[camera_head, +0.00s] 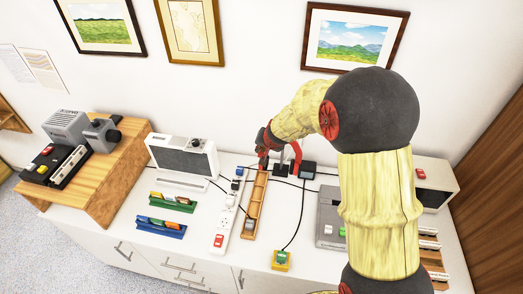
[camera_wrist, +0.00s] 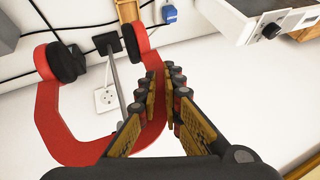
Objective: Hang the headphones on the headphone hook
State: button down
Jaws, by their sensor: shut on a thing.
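The red headphones have black ear pads and show in the wrist view (camera_wrist: 50,115), with the curved headband toward the bottom and the ear cups toward the top. My gripper (camera_wrist: 166,78) is shut on the right part of the headband. In the head view my gripper (camera_head: 264,148) is low over the back of the counter, with part of the red headphones (camera_head: 297,152) to its right. The headphone hook appears as a thin grey post (camera_wrist: 115,75) on a dark square base, between the ear cups in the wrist view.
A wooden tray (camera_head: 255,205) and a white power strip (camera_head: 225,222) lie just in front. A white radio-like box (camera_head: 183,157) stands left, and a grey device (camera_head: 329,218) stands right. Black cables cross the counter. Framed prints (camera_head: 354,38) hang behind.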

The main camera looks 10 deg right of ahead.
jog(key=w+d+f, duration=0.3)
jog(key=w, duration=0.5)
jog(key=shift+w+d, duration=0.25)
jog(key=shift+d, duration=0.05)
dwell(0.9)
dwell(0.7)
jog(key=c, duration=1.9)
grip_release()
